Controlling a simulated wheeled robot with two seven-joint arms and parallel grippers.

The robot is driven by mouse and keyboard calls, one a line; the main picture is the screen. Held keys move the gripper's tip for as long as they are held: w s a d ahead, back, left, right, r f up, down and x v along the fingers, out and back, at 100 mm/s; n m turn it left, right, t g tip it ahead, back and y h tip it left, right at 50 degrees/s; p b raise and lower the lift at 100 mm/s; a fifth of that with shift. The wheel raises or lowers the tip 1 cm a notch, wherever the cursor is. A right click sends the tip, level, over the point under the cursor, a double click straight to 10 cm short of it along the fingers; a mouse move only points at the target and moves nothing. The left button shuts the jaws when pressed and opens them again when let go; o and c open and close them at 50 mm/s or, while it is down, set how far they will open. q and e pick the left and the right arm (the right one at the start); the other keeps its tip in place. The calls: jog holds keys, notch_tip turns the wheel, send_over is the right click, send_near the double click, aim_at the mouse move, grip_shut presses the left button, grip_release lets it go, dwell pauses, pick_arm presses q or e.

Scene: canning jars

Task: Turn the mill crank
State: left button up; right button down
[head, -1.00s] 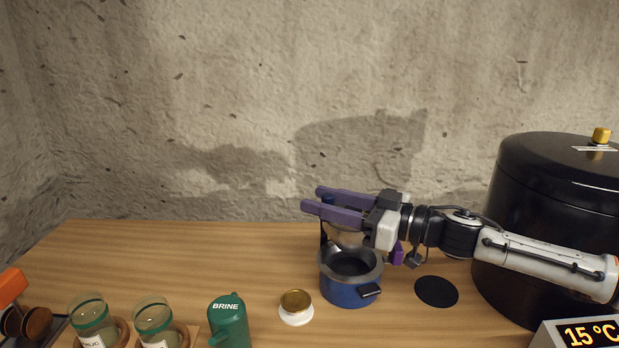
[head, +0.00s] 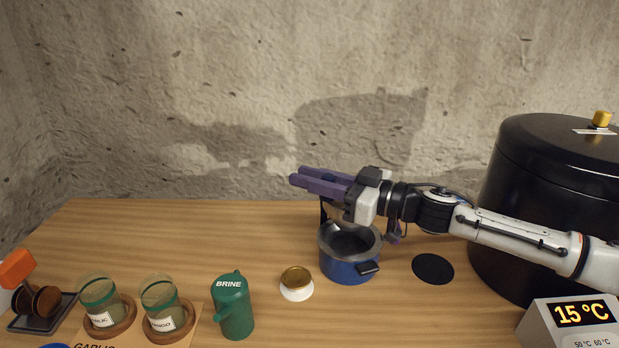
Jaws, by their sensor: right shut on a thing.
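The mill (head: 335,213) stands behind a blue pot on the wooden table. Only part of its pale body and a dark upright show below my right gripper. My right gripper (head: 303,178) reaches in from the right over the mill, its purple fingers pointing left and close together. It is shut on what seems to be the mill's crank handle, which the fingers hide. The blue pot (head: 350,270) has a grey rim and a dark side handle, and sits in front of the mill. My left gripper is out of view.
A large black canner (head: 540,190) and a 15 °C display (head: 570,320) stand at the right. A black disc (head: 433,268) lies beside the pot. A gold-topped white piece (head: 297,288), green brine bottle (head: 233,310) and two jars (head: 103,305) stand front left. The back left is clear.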

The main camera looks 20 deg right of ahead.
jog(key=shift+w+d+m+t+h+b, duration=0.35)
jog(key=shift+w+d+m+t+h, duration=0.35)
jog(key=shift+m+h, duration=1.25)
jog(key=shift+w+d+m+t+h+b, duration=0.35)
jog(key=shift+w+d+m+h, duration=0.55)
jog(key=shift+h, duration=1.75)
jog(key=shift+w+d+m+t+h+b, duration=0.45)
jog(key=shift+d+m+h, duration=0.55)
jog(key=shift+m+h, duration=1.05)
jog(key=shift+d+h, duration=0.1)
jog(key=shift+h, duration=0.25)
jog(key=shift+r, duration=0.1)
jog(key=c, duration=1.6)
grip_release()
jog(key=shift+w, duration=0.1)
